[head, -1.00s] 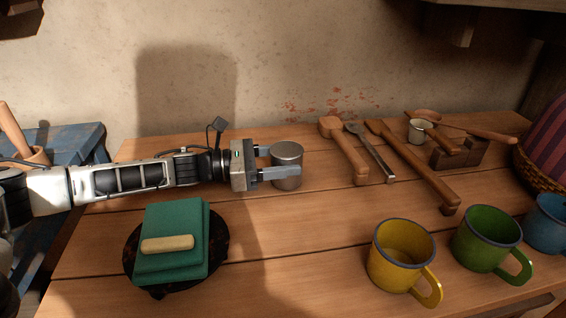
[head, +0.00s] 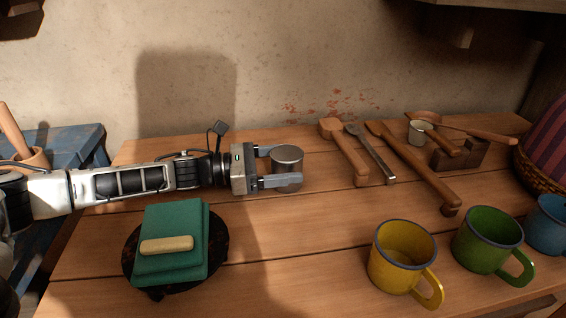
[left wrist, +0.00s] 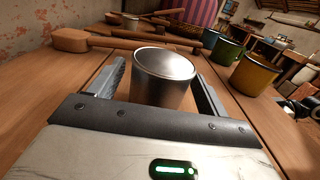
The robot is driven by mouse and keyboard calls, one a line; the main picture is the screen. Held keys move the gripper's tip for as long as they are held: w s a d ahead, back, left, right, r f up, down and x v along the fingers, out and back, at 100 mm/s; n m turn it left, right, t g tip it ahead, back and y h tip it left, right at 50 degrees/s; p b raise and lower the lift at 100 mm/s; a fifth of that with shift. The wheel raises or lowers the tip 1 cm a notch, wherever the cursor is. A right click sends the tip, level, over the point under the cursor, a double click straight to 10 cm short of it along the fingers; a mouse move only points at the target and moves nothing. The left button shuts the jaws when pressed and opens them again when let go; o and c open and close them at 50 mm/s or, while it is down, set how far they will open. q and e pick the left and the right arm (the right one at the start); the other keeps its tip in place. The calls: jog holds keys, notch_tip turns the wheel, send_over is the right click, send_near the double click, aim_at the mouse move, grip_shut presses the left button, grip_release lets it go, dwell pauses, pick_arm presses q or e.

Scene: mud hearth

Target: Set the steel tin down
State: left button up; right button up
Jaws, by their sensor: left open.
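My left gripper (head: 281,167) comes in from the left and is open, with one finger on each side of the tin. In the left wrist view, gaps show between the tin and both fingers (left wrist: 160,95). The tin's lower part is partly hidden by the near finger in the head view.
Wooden tools and a metal spanner-like tool (head: 371,152) lie right of the tin. A yellow mug (head: 395,262), green mug (head: 483,245) and blue mug (head: 548,225) stand at front right. A green block-like stack (head: 170,225) sits on a dark round plate at front left.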

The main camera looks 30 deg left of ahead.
aim_at(272, 164)
pick_arm(q)
jog(key=shift+a+r, duration=0.15)
jog(key=v, duration=0.6)
jog(key=shift+s+a+b, duration=0.2)
jog(key=shift+s+b, duration=0.05)
jog(key=shift+b, duration=0.1)
jog(key=shift+s+a, duration=0.2)
jog(key=shift+a, duration=0.05)
